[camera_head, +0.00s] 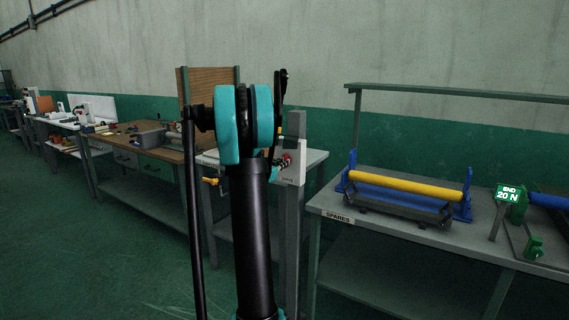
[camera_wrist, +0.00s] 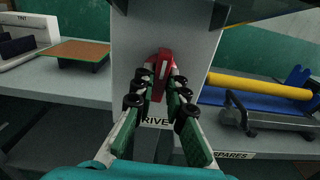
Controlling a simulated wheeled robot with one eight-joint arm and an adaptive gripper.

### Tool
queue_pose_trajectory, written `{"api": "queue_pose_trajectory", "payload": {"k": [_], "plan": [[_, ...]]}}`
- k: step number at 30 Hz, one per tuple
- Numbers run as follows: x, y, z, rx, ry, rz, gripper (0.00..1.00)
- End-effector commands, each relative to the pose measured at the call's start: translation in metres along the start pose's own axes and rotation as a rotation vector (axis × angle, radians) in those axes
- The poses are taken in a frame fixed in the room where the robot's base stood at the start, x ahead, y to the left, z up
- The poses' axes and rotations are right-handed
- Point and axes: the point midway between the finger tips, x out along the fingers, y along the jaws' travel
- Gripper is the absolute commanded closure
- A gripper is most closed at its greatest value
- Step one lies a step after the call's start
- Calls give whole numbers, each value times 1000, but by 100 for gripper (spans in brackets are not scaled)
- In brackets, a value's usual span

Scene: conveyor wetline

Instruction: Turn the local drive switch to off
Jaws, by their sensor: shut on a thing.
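The local drive switch (camera_wrist: 162,72) is a red knob on a pale grey panel (camera_wrist: 125,60) in the wrist view. Its upper part leans slightly right of upright. A label reading "RIVE" shows below it, partly covered. My gripper (camera_wrist: 160,84) has its two fingers on either side of the red knob, shut on it. In the head view my gripper (camera_head: 287,160) shows small at the panel (camera_head: 292,176), beyond my own arm. The arm hides much of the panel there, and the knob can hardly be made out.
On the right, a bench (camera_head: 335,208) labelled "SPARES" bears a yellow roller (camera_head: 405,184) in blue brackets. A green gauge reading "END 20 N" (camera_head: 508,194) stands farther right. A wooden-topped bench (camera_head: 150,150) stands on the left. Floor is open at lower left.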

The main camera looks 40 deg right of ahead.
Motion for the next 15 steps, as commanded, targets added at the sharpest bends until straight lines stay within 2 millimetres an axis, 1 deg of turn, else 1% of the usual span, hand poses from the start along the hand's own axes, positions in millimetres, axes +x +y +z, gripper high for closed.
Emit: {"api": "queue_pose_trajectory", "payload": {"k": [1, 5, 15], "plan": [[0, 0, 0, -4, 1, -1, 84], [0, 0, 0, -1, 1, 0, 68], [-1, 0, 0, 1, 0, 0, 66]]}}
